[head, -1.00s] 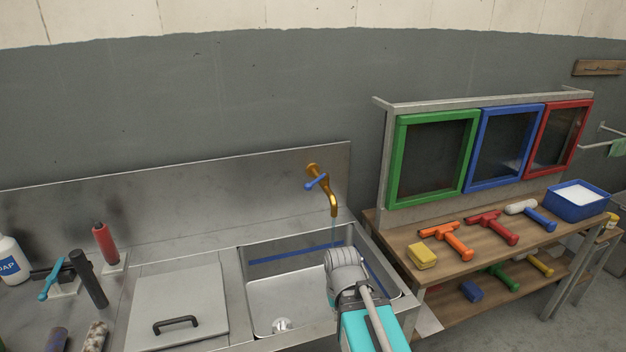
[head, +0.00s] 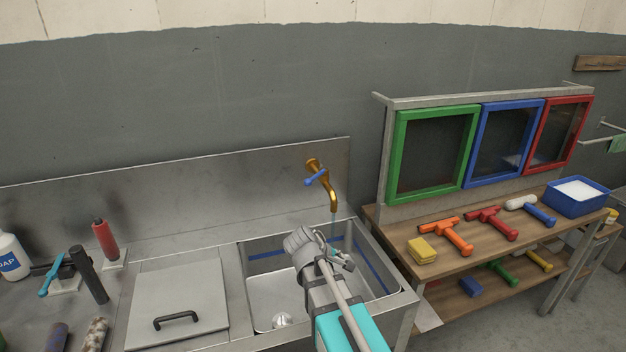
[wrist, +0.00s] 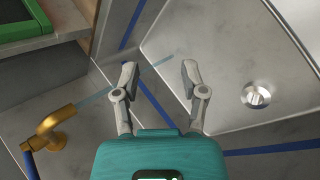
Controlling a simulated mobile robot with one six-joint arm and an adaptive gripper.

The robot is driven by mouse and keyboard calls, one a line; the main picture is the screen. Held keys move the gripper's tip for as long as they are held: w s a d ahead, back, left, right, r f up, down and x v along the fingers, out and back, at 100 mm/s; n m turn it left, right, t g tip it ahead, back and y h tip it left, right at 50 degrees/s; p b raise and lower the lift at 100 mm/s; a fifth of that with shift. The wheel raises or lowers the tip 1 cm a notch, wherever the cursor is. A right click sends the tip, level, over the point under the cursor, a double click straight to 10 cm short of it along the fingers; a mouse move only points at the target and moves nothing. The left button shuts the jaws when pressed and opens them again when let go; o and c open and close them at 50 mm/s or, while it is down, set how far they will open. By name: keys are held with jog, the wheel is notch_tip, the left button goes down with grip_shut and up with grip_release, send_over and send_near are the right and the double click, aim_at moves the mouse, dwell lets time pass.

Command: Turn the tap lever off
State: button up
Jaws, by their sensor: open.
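The brass tap (head: 325,184) is mounted on the steel backsplash above the sink. Its blue lever (head: 316,178) sticks out across the tap body, and a thin stream of water (head: 333,217) falls from the spout. In the wrist view the tap (wrist: 52,130) is at the left, with part of the blue lever (wrist: 29,163) at the lower left edge. My gripper (head: 342,258) is over the sink, below and in front of the spout. In the wrist view my gripper (wrist: 158,76) has its two fingers apart with nothing held between them.
The steel sink basin (head: 262,291) has a drain (wrist: 257,95). A lidded panel with a black handle (head: 176,320) lies left of it. A wooden bench (head: 490,246) with squeegees, a yellow sponge (head: 422,250) and a blue tub (head: 577,205) stands right. Space around the lever looks clear.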

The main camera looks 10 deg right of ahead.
jog(key=w+a+r+n+t+h, duration=0.3)
jog(key=w+a+r+n+t, duration=0.1)
jog(key=w+r+n, duration=0.35)
jog(key=n+t+h, duration=0.2)
jog(key=n+t, duration=0.4)
jog(key=n, duration=0.3)
send_near(312, 179)
jog(key=s+a, duration=0.2)
jog(key=shift+w+a+f, duration=0.15)
jog(key=shift+w, duration=0.05)
jog(key=shift+m, duration=0.25)
jog(key=x, duration=1.4)
jog(key=shift+s+f, duration=0.1)
jog(key=shift+f, duration=0.1)
grip_shut()
